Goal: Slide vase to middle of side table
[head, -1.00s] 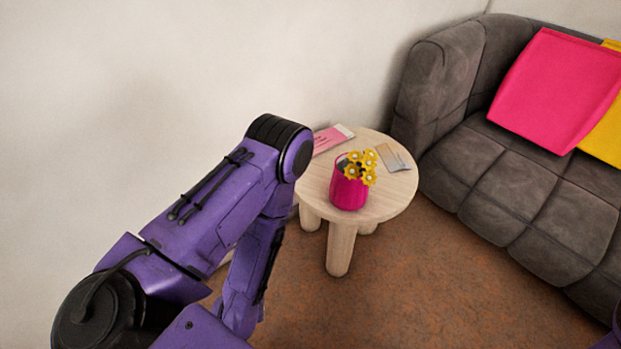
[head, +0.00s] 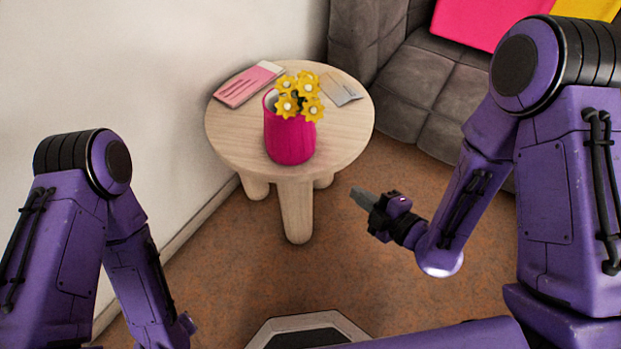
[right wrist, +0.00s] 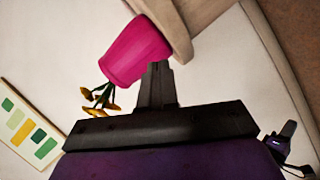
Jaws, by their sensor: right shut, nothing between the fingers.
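The magenta vase (head: 289,140) with several yellow flowers (head: 300,95) stands upright on the round pale wood side table (head: 228,138), towards its front edge. It also shows in the right wrist view (right wrist: 135,52), tilted by the camera's angle, beyond the fingers. My right gripper (head: 358,195) is shut and empty, to the right of the table and in front of it, apart from the vase. Its closed fingers show in the right wrist view (right wrist: 157,70). My left arm comes in at the lower left of the head view; its gripper is out of sight.
A pink booklet (head: 248,84) and a grey card (head: 342,89) lie on the back part of the tabletop. A wall stands close on the left. A grey sofa (head: 432,90) with a pink cushion (head: 485,20) stands behind right. Brown floor is open in front.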

